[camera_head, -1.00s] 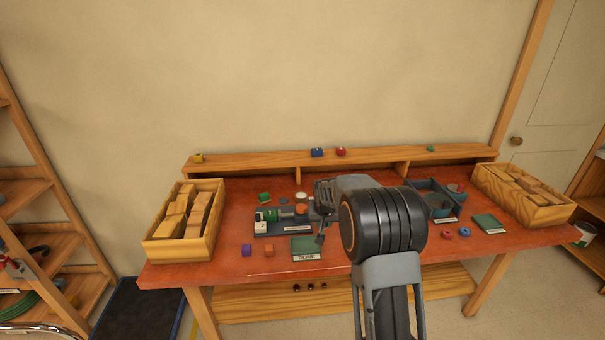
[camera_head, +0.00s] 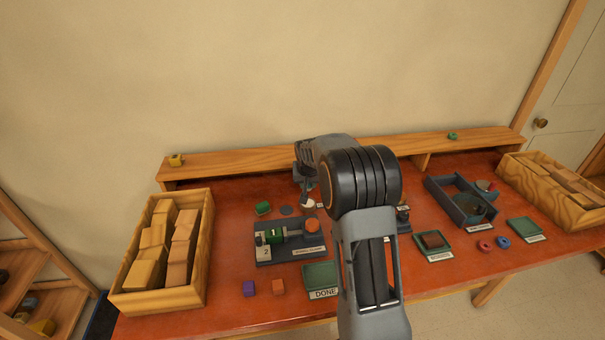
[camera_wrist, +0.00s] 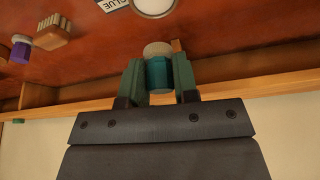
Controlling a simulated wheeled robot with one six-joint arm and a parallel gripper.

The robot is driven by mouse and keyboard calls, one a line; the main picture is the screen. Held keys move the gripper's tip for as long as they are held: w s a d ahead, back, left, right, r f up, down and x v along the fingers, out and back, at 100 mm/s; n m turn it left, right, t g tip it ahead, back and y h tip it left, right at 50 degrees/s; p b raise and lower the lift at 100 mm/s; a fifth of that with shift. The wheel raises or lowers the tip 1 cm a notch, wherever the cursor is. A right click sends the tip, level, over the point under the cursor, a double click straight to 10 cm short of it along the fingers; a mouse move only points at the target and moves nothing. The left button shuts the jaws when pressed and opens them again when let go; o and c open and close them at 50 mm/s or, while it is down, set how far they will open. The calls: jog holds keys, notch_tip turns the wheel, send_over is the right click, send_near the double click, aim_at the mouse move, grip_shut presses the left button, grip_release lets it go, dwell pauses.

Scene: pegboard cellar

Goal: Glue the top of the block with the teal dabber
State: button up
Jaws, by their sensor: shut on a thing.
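My gripper (camera_wrist: 159,85) is shut on the teal dabber (camera_wrist: 157,75), a short cylinder with a pale end, held between the fingers in the wrist view. In the head view my gripper (camera_head: 307,190) is at the back of the table, just over a white round dish (camera_head: 309,204). That dish shows in the wrist view (camera_wrist: 153,5) beside a GLUE label (camera_wrist: 113,3), beyond the dabber's pale end. Whether they touch is unclear.
A grey fixture (camera_head: 290,250) with a green part stands left of my arm. A green DONE tray (camera_head: 320,275) is in front. Crates of wooden blocks stand at left (camera_head: 205,250) and right (camera_head: 545,195). A raised shelf (camera_head: 240,161) runs along the back.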

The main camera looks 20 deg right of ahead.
aim_at(308, 203)
jog(key=shift+w+d+f, duration=0.1)
jog(key=shift+w+f, duration=0.05)
jog(key=shift+f, duration=0.1)
jog(key=shift+f+b, duration=1.8)
jog(key=shift+f, duration=0.9)
jog(key=shift+f+b, duration=0.55)
dwell(0.4)
jog(key=shift+r+p, duration=2.15)
jog(key=shift+r, duration=1.4)
